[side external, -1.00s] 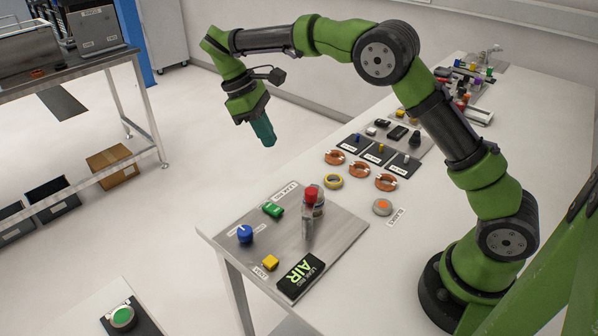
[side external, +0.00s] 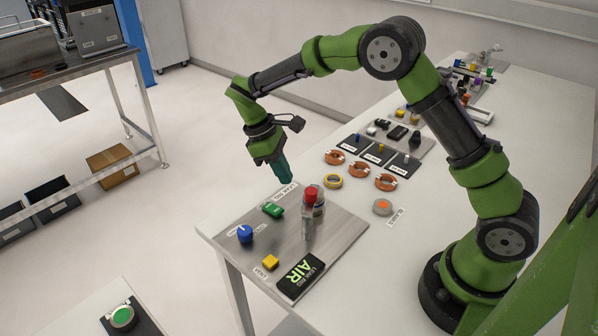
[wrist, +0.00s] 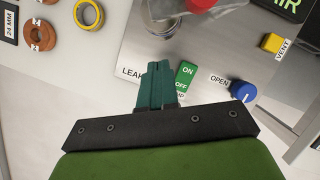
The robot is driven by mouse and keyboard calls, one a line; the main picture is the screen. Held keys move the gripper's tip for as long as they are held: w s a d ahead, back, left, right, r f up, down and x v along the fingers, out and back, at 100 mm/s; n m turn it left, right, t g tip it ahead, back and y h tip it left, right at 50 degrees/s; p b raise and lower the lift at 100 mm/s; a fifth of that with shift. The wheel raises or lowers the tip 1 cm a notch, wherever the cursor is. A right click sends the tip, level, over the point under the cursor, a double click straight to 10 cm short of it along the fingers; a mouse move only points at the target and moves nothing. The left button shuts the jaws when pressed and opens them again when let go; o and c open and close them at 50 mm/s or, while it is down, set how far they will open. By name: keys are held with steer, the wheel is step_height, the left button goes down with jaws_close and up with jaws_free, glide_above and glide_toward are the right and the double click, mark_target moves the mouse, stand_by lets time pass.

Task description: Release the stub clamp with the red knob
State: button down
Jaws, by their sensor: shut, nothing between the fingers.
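The red knob (side external: 310,191) tops a grey upright fitting (side external: 309,226) on the metal leak-rig plate (side external: 340,228). In the wrist view the knob (wrist: 203,4) is cut by the top edge, above a pale clear-looking part. How the stub clamp sits in the fitting is too small to tell. My gripper (side external: 288,181) has teal fingers pointing down, shut and empty. It is in the air to the upper left of the knob, apart from it. In the wrist view the fingers (wrist: 158,66) are together.
The plate also carries a green ON/OFF switch (side external: 272,210), a blue knob (side external: 245,234), a yellow vent button (side external: 270,262) and a black AIR display (side external: 301,278). Copper rings (side external: 334,157) and a yellow ring (side external: 332,181) lie behind. Bare white table shows right of the plate.

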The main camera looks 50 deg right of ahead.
steer(key=shift+s+d, duration=0.55)
steer(key=shift+s, duration=0.35)
steer(key=shift+s+d, duration=0.5)
steer(key=shift+s, duration=0.35)
steer(key=shift+s+d+m, duration=0.2)
steer(key=shift+m, duration=0.2)
steer(key=shift+s+d+m+y, duration=0.25)
steer(key=shift+m+y, duration=0.05)
steer(key=shift+m, duration=0.1)
steer(key=shift+s+d+m, duration=0.25)
steer(key=shift+m, duration=0.25)
steer(key=shift+s+d+m+g+y, duration=0.15)
steer(key=shift+s+d+m+y, duration=0.15)
steer(key=shift+s+m, duration=0.2)
steer(key=shift+s+d+m+g+y, duration=0.15)
steer(key=shift+s+d+m+y, duration=0.15)
steer(key=shift+m, duration=0.3)
steer(key=s+m+y, duration=0.2)
steer(key=s+m, duration=0.4)
steer(key=m, duration=0.1)
steer(key=shift+s+d+m+t+y, duration=0.25)
steer(key=shift+d+m+t+y, duration=0.05)
steer(key=shift+m+t+y, duration=0.1)
